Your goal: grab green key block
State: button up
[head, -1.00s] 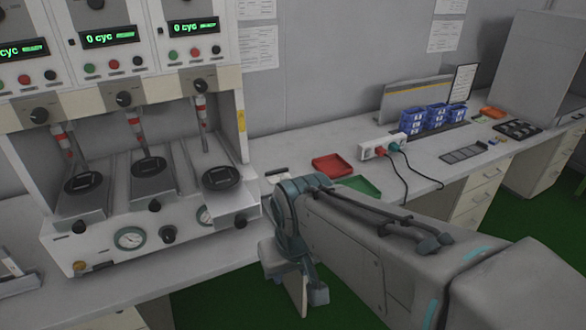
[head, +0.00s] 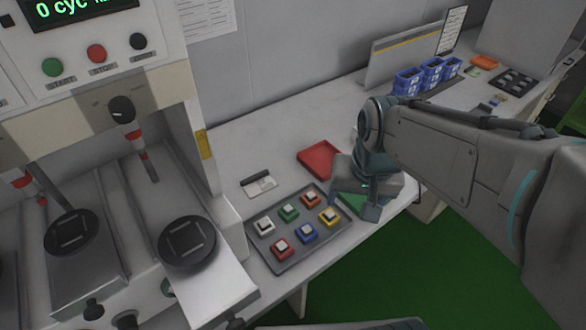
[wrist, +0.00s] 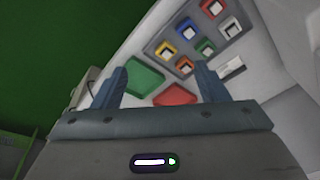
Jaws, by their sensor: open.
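The green key block (head: 288,212) sits in the back row of a grey tray (head: 268,254), between the white and orange key blocks. In the wrist view it is the green block (wrist: 205,47), beyond the right fingertip. My gripper (head: 352,204) is to the right of the tray in the head view, over the green bin. In the wrist view my gripper (wrist: 160,78) has its two blue fingers wide apart with nothing between them but the bins below.
White (head: 264,226), red (head: 281,248), blue (head: 307,233), yellow (head: 330,216) and orange (head: 310,199) key blocks share the tray. A red bin (head: 319,160) and a green bin (wrist: 146,77) are nearby. The test machine (head: 215,285) stands left.

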jog(key=w+a+f+m+g+b, duration=0.1)
jog(key=w+a+f+m, duration=0.3)
jog(key=w, duration=0.4)
jog(key=m+g+b, duration=0.1)
jog(key=m+b, duration=0.1)
jog(key=m, duration=0.3)
send_over(288, 208)
jog(key=f, duration=1.2)
jog(key=shift+s+d+f, duration=0.1)
jog(key=shift+d+f, duration=0.25)
jog(key=shift+a+f, duration=0.2)
jog(key=shift+f, duration=1.1)
jog(key=shift+a+f, duration=0.15)
jog(key=shift+f, duration=1.15)
jog(key=c, duration=1.1)
